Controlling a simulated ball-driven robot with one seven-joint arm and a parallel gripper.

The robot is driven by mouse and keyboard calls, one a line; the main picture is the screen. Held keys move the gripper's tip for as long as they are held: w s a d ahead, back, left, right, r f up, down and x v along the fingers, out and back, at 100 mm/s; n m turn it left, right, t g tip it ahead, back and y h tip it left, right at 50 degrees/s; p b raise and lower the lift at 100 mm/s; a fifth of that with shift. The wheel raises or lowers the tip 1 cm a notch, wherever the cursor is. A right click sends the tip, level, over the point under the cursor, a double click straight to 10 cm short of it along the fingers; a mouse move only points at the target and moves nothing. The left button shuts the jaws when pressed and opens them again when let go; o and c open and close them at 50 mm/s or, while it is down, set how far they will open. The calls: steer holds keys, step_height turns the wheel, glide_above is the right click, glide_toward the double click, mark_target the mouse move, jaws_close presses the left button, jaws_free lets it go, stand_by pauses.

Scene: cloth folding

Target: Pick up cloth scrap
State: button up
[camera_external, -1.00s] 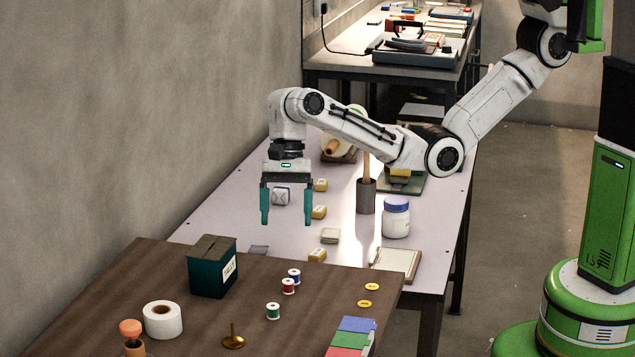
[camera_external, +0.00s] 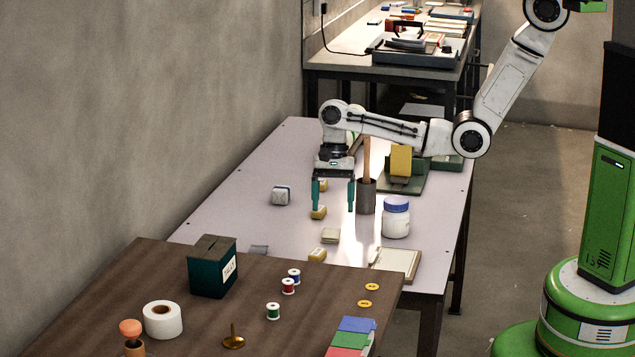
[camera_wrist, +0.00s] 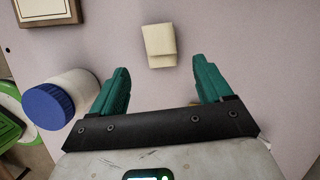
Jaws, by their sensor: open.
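A small beige folded cloth scrap (camera_external: 330,236) lies flat on the pale table. In the wrist view the scrap (camera_wrist: 159,46) is just beyond the fingertips, about midway between them, with a fold line across its lower part. My gripper (camera_external: 334,207) points straight down with its two teal fingers spread and nothing between them. The fingers also show in the wrist view (camera_wrist: 160,66). In the outside view the gripper hangs above the table, over or slightly behind the scrap. Its exact height is hard to tell.
A white jar with a blue lid (camera_external: 396,218) stands right of the scrap; it is left of the fingers in the wrist view (camera_wrist: 65,97). A grey cup (camera_external: 366,197) holds a wooden stick.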

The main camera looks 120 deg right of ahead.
mark_target(330, 230)
steer(key=shift+w+x, duration=0.15)
steer(key=shift+x, duration=1.35)
steer(key=shift+w+x, duration=0.15)
steer(key=shift+x, duration=1.4)
steer(key=c, duration=1.1)
steer(key=shift+r, duration=0.1)
